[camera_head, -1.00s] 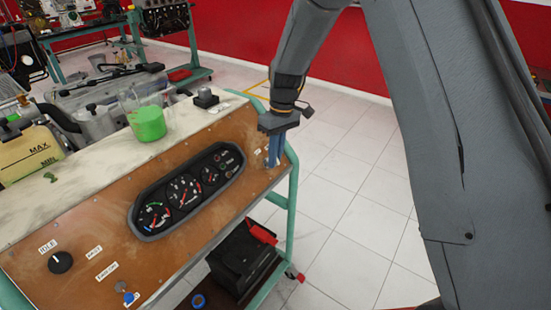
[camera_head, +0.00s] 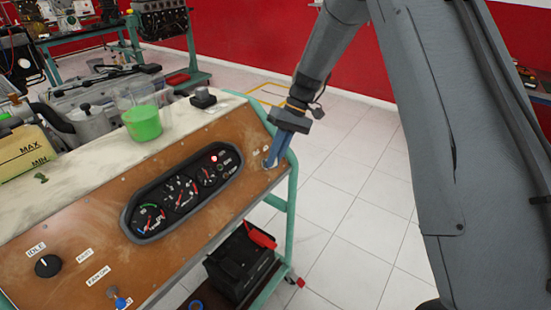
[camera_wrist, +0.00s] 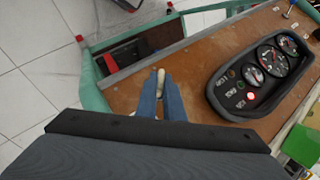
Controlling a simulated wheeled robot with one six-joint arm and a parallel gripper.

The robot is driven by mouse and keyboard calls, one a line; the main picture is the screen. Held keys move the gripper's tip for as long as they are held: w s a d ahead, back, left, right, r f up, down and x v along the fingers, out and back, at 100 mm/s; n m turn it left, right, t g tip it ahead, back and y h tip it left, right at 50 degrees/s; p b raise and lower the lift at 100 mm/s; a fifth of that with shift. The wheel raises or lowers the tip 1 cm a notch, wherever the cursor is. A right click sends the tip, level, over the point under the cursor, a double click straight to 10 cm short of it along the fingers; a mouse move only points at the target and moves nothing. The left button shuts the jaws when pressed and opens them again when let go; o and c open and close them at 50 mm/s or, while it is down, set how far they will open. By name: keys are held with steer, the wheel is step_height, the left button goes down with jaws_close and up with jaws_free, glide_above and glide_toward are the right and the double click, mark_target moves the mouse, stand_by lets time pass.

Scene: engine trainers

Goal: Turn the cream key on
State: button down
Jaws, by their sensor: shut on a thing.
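The cream key (camera_wrist: 160,80) shows in the wrist view as a small pale piece between the blue fingertips, near the end of the brown panel (camera_wrist: 130,95). My gripper (camera_wrist: 160,88) is shut on it. In the head view my gripper (camera_head: 270,162) is at the panel's right end, tilted, and its fingers hide the key. The gauge cluster (camera_head: 180,192) sits left of my gripper on the panel. A red lamp is lit on the cluster, and it shows in the wrist view (camera_wrist: 250,96) too.
A black knob (camera_head: 48,266) and a blue-topped switch (camera_head: 121,302) are at the panel's lower left. A green-filled cup (camera_head: 142,122) and a black switch box (camera_head: 203,97) stand on the top ledge. A green frame post (camera_head: 292,195) is close right of my gripper.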

steer(key=c, duration=1.9)
jaws_free()
steer(key=shift+o, duration=0.2)
steer(key=b+v, duration=0.2)
steer(key=v, duration=0.5)
steer(key=shift+r, duration=0.35)
steer(key=shift+d, duration=0.1)
steer(key=s+d+f+m+t+h, duration=0.2)
steer(key=s+d, duration=0.5)
steer(key=s, duration=0.5)
steer(key=s+d+f+m+t+h, duration=0.2)
steer(key=s+d, duration=0.5)
steer(key=s, duration=0.6)
steer(key=shift+s+m+t+h, duration=0.2)
steer(key=shift+m+t+h, duration=0.1)
steer(key=shift+m+h, duration=0.15)
